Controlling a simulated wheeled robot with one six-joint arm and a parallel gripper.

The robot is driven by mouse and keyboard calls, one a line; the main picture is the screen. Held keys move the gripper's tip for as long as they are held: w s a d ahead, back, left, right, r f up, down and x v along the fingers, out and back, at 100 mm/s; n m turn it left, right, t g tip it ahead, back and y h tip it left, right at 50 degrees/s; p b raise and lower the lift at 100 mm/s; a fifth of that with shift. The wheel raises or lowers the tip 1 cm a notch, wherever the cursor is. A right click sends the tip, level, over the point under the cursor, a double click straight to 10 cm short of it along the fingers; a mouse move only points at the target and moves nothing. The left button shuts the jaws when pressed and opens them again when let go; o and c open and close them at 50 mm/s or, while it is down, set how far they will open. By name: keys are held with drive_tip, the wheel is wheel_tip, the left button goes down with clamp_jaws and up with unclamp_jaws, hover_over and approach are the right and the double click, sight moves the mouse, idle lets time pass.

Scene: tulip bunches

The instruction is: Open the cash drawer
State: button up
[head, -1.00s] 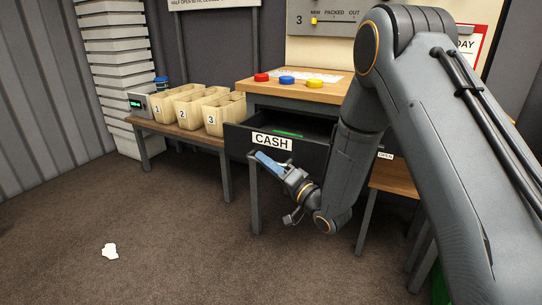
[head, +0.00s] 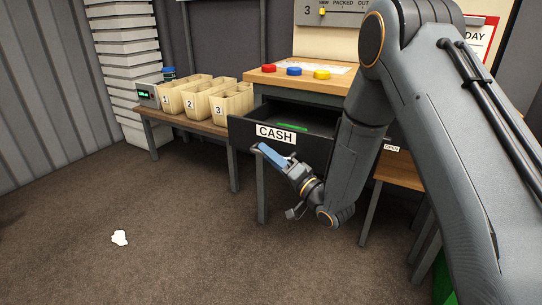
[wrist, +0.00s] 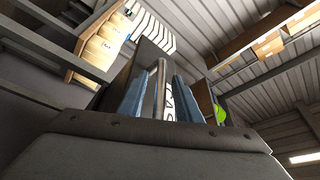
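The cash drawer (head: 340,152) is pulled out from under the wooden counter (head: 300,84). Its dark front carries a white CASH label (head: 276,133), and its inside shows green content (head: 292,127). My gripper (head: 264,150) is at the drawer front, just below and left of the label. In the wrist view my two blue fingers (wrist: 157,98) stand apart. A thin pale bar (wrist: 161,85), seemingly the drawer's handle, shows between them with gaps at its sides. Whether a finger touches it I cannot tell. My arm hides the drawer's right part.
Numbered bins (head: 205,98) stand on a low bench (head: 190,130) at the left, beside a small device with a green display (head: 147,95). Red, blue and yellow buttons (head: 294,71) sit on the counter. A white scrap (head: 120,238) lies on open floor.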

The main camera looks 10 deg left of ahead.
drive_tip(key=p+v, duration=0.1)
drive_tip(key=v, duration=0.7)
drive_tip(key=shift+a, duration=0.15)
